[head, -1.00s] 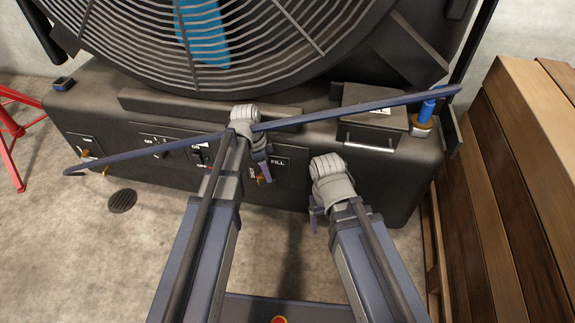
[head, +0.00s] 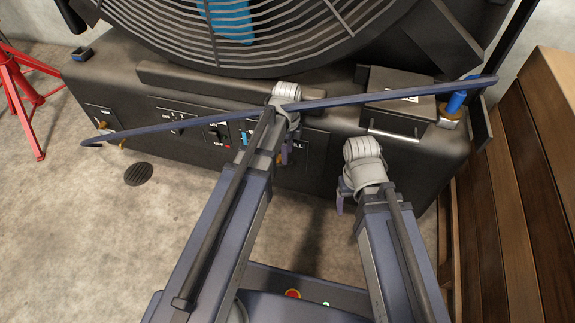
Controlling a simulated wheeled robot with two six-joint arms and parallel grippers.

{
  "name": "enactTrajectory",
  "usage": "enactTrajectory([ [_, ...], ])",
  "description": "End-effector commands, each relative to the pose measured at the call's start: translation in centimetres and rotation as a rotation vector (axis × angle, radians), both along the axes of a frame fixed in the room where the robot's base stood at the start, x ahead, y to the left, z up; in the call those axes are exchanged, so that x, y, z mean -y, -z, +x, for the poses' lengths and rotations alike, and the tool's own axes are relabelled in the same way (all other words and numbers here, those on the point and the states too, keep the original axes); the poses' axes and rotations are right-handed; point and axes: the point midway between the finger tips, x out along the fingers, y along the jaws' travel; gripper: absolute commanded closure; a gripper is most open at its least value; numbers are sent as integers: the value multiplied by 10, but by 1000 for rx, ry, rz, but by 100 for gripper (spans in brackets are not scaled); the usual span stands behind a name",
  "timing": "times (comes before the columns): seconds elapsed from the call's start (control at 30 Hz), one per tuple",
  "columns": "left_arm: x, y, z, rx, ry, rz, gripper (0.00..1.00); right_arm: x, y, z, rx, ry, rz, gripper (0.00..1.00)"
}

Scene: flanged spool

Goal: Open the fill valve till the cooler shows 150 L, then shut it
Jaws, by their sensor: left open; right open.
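The cooler (head: 330,185) is a big black unit with a round fan grille and a front control panel. A FILL label (head: 297,146) shows on the panel, partly covered by my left gripper. A small brass-coloured part (head: 280,160) shows beside that gripper; whether it is the fill valve I cannot tell. A blue strip (head: 245,137) shows left of my arm; no litre reading is legible. My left gripper (head: 285,153) is open in front of the fill area; contact cannot be told. My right gripper (head: 340,198) is open and empty, in front of the cooler's right part.
A long dark-blue bar (head: 400,94) crosses in front of the cooler. Switches (head: 215,133) and a brass fitting (head: 103,127) sit further left. A red stand (head: 22,95) is at far left, wooden planks (head: 540,200) at right. The floor at left is clear around a drain (head: 138,174).

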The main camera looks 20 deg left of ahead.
Motion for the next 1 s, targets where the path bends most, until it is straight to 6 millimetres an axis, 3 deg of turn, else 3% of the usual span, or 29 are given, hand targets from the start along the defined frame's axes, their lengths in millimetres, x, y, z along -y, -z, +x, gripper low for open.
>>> enactTrajectory([
  [0.03, 0, 12, 0, 0, 0, 0, 50, 0, 12, 0, 0, 1, 0, 24],
  [0.4, 0, 56, 0, 0, -1, 0, 50, 0, 56, 0, 2, 11, 0, 24],
  [0.77, 0, 58, 0, 0, -1, -1, 50, 0, 58, 0, 2, 12, 0, 24],
  [1.0, 0, 58, 0, 0, -1, -1, 74, 0, 58, 0, 2, 12, 0, 24],
])
